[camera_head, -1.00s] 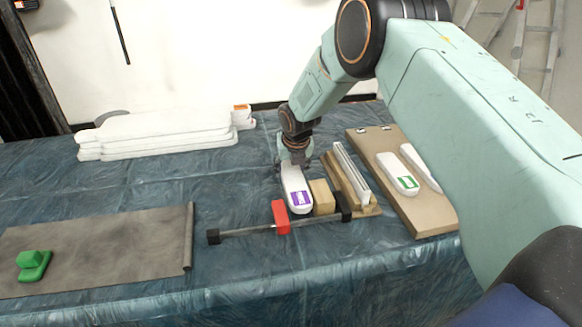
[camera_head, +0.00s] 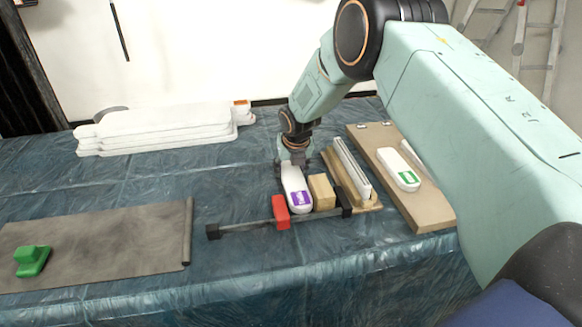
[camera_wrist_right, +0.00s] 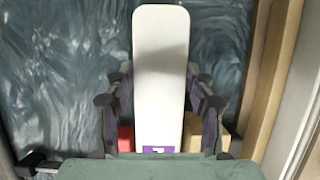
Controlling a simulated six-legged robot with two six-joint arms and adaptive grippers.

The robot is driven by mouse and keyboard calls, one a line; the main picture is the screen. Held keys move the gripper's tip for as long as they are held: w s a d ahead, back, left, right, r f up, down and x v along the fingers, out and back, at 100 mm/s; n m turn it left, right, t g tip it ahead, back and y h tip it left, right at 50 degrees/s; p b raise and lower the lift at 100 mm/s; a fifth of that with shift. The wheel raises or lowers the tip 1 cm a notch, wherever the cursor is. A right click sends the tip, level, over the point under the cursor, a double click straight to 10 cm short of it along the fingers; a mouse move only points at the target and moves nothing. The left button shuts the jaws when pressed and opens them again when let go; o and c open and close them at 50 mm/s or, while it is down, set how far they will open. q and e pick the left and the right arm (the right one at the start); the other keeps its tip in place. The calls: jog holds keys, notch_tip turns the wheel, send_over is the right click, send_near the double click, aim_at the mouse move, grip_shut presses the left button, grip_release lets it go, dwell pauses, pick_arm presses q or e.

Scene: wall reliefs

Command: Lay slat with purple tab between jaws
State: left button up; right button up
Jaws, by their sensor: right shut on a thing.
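The white slat with the purple tab (camera_head: 295,178) lies lengthwise at the clamp, its purple-tabbed end toward me. That end is between the clamp's red jaw (camera_head: 281,212) on the left and a wooden block (camera_head: 321,193) beside the black jaw (camera_head: 346,201). My right gripper (camera_head: 293,160) is shut on the slat, around its part farther from the tab. In the right wrist view the slat (camera_wrist_right: 160,70) runs between my right fingers, its tab partly hidden by my wrist. Whether the slat touches the bar is unclear. My left gripper is out of view.
Right of the clamp stand a wooden strip with white rails (camera_head: 350,168) and a tan board (camera_head: 395,195) with a green-tabbed slat (camera_head: 399,168). White pieces (camera_head: 165,130) are stacked at the back left. A grey mat (camera_head: 100,250) holds a green block (camera_head: 32,262).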

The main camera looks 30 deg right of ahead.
jog(key=shift+f+b, duration=0.5)
jog(key=shift+f, duration=0.25)
jog(key=o, duration=1.3)
jog(key=shift+o, duration=0.2)
jog(key=v, duration=1.2)
jog(key=shift+f, duration=0.15)
jog(key=x, duration=1.1)
jog(key=shift+w+d+f, duration=0.1)
jog(key=shift+w+f, duration=0.1)
jog(key=shift+f, duration=0.15)
jog(key=shift+w+r, duration=0.1)
jog(key=shift+r, duration=0.05)
jog(key=shift+r, duration=0.1)
